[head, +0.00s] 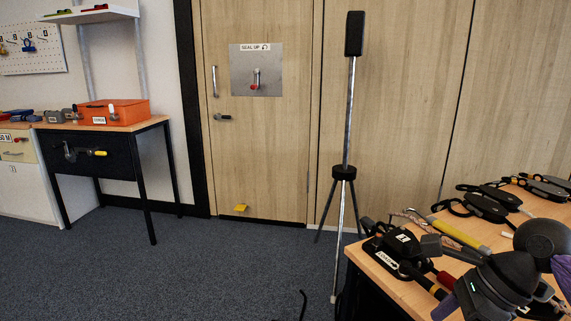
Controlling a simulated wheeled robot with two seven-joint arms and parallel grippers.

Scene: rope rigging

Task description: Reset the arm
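My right arm shows at the lower right, over the right table, as dark rounded links with a small green light and purple parts. My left arm and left gripper are not in view.
The right table (404,292) holds several black pulley-like devices (487,206) and a yellow-handled tool (462,236). A tripod stand (347,172) stands beside it. A wooden door (270,150) is at the back. A bench with an orange box (115,112) is left. Carpet between is mostly clear.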

